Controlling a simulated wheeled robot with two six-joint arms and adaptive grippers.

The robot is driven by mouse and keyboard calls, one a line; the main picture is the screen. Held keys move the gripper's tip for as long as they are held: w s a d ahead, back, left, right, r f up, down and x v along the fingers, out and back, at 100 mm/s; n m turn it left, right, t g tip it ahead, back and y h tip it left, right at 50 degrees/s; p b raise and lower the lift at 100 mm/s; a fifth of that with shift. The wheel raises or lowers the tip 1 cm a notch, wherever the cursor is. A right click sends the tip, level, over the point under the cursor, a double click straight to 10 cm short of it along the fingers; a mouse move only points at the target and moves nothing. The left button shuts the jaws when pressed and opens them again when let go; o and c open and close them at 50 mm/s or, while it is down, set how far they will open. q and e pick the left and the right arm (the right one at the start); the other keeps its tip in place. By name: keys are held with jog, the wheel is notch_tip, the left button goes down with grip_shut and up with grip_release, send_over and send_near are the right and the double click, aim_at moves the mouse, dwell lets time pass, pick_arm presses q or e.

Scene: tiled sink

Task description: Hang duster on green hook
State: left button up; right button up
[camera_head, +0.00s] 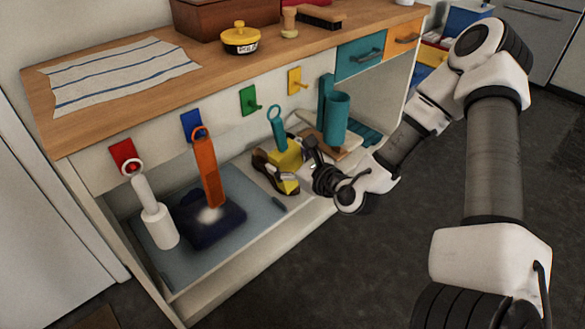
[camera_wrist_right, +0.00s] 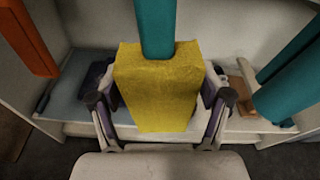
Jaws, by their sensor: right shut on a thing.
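The duster has a yellow block head (camera_head: 287,157) and a teal handle with a ring at its top. My right gripper (camera_head: 303,167) is shut on the yellow head, with one finger at each side in the right wrist view (camera_wrist_right: 161,100). The duster is upright with a slight lean, its ring (camera_head: 275,113) below and right of the green hook (camera_head: 249,100). The ring is apart from that hook in the head view. The ring is out of frame in the right wrist view, where only the teal handle (camera_wrist_right: 156,25) shows. My left gripper is not in view.
A white brush hangs at the red hook (camera_head: 122,153) and an orange-handled tool (camera_head: 207,172) at the blue hook (camera_head: 191,125). The yellow hook (camera_head: 296,81) is bare.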

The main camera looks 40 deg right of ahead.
jog(key=shift+w+a+f+b, duration=0.1)
jog(key=shift+w+f+b, duration=0.05)
jog(key=shift+w+b, duration=0.95)
jog(key=shift+w+a+f+b, duration=0.1)
jog(key=shift+w+f+b, duration=0.05)
jog(key=shift+w+b, duration=0.85)
jog(key=shift+w+f, duration=0.2)
jog(key=shift+w, duration=0.6)
jog(key=o, duration=1.3)
